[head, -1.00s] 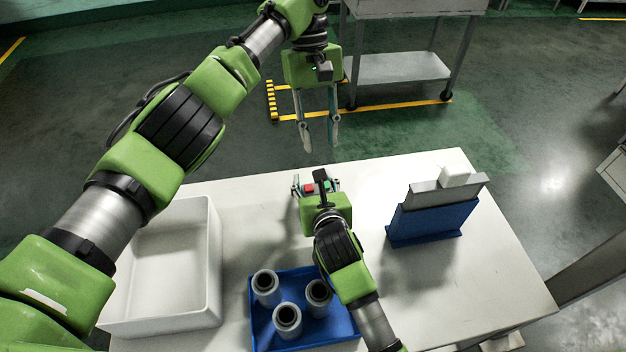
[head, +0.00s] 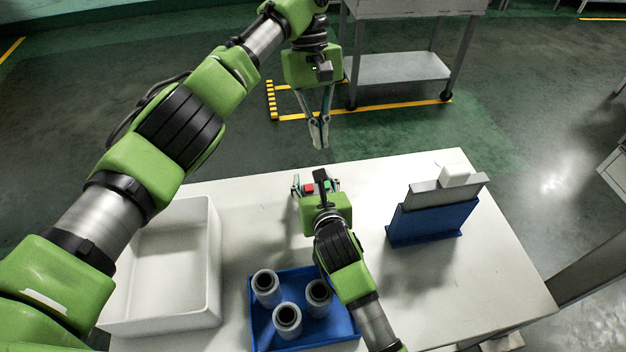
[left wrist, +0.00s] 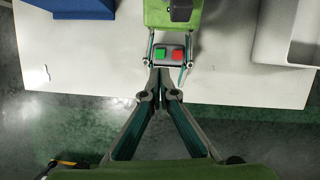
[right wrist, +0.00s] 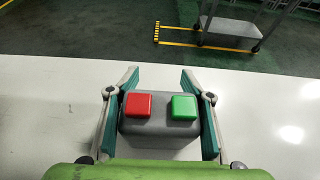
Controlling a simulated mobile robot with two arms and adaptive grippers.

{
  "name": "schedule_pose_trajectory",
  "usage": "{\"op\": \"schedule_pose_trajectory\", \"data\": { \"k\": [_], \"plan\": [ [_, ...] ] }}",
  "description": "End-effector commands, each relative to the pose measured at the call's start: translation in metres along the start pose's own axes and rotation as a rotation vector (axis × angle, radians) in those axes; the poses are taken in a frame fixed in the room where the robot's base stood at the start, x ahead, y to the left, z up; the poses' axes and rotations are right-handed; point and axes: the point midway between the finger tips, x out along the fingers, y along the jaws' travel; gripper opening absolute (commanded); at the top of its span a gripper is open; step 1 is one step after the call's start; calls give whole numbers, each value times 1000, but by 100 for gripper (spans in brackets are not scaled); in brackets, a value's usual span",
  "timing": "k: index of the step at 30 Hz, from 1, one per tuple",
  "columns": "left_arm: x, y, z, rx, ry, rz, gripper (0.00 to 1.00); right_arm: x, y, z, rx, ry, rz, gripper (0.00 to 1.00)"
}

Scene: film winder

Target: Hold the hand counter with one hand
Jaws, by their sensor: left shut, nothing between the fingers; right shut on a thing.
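The hand counter is a grey box with a red and a green button (right wrist: 160,130), near the far edge of the white table. My right gripper (right wrist: 160,108) is shut on it, with one finger against each side. In the head view the counter (head: 321,187) is partly hidden by my right gripper (head: 316,186). In the left wrist view the counter (left wrist: 168,55) shows between the right gripper's fingers. My left gripper (head: 320,146) is shut and empty, above and beyond the table's far edge. Its fingertips meet in the left wrist view (left wrist: 160,96), pointing towards the counter.
A white bin (head: 215,265) stands on the left of the table (head: 270,225). A blue tray (head: 258,333) holds 3 grey cylinders at the front. A blue stand (head: 430,222) with a grey piece and a white block (head: 455,176) is at the right. A cart (head: 400,68) stands beyond.

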Motion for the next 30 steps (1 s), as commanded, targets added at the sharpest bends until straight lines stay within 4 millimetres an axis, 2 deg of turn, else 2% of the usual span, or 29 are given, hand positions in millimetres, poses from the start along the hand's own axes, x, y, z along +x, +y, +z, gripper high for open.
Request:
{"op": "schedule_pose_trajectory", "data": {
  "k": [17, 23, 30],
  "plan": [
    [1, 0, -1, 9, 4, 8, 0, 0, 0, -1, 0, 3, 0, 25],
    [11, 8, -12, 111, 53, 96, 0, 0, 0, -1, 0, 3, -1, 25],
    [20, 16, -22, 323, 195, 285, 0, 0, 0, -1, 0, 2, 0, 25]
  ]
}}
